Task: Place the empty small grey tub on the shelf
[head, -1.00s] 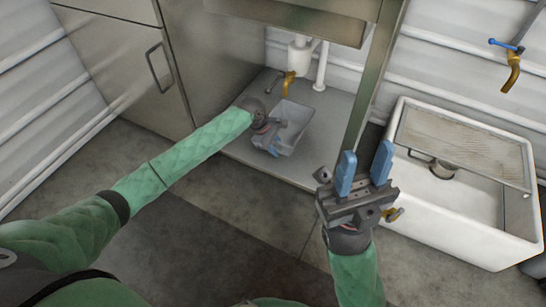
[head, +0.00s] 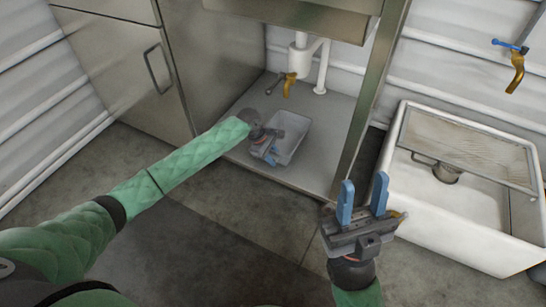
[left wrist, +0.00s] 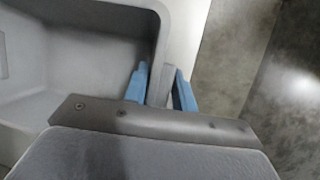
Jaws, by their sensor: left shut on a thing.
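The small grey tub (head: 290,141) is over the front left part of the grey shelf (head: 326,115) under the sink. It looks upright and empty; I cannot tell whether its base touches the shelf. My left gripper (head: 269,150) is at the tub's near left side, shut on its rim. In the left wrist view the blue fingers (left wrist: 160,88) stand on either side of the rim of the tub (left wrist: 85,45), with its bare inside to the left. My right gripper (head: 363,192) is open and empty, in front of the shelf's right side.
A brass tap (head: 289,84) and a white drain pipe (head: 322,70) are behind the tub. A metal post (head: 361,110) bounds the shelf on the right. A white basin (head: 470,215) stands further right. A steel cabinet (head: 125,75) is at left. Shelf right of the tub is clear.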

